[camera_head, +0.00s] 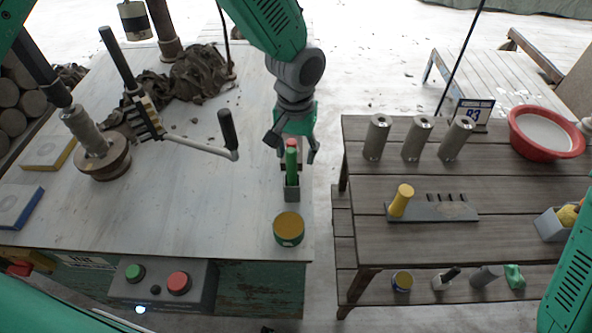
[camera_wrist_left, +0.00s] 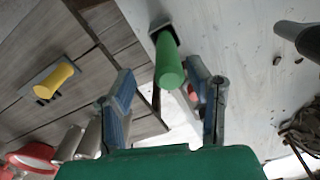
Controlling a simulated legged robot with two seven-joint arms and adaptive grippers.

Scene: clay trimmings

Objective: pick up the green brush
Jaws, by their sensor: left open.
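The green brush (camera_head: 291,167) stands upright in a small grey holder (camera_head: 291,192) near the right edge of the pale table. My left gripper (camera_head: 291,150) is open, with its fingers on either side of the brush's upper part in the head view. In the left wrist view the green brush (camera_wrist_left: 169,68) shows its rounded end toward the camera, between and beyond the tips of the left gripper (camera_wrist_left: 160,80). I cannot tell whether a finger touches it. My right gripper is out of view; only part of my right arm shows at the right edge.
A yellow-topped tin (camera_head: 288,229) stands just in front of the holder. A crank handle (camera_head: 205,148) reaches in from the left. A wooden bench (camera_head: 420,165) at right holds grey cylinders, a yellow-handled tool (camera_head: 401,200) and a red basin (camera_head: 546,133). A gap separates table and bench.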

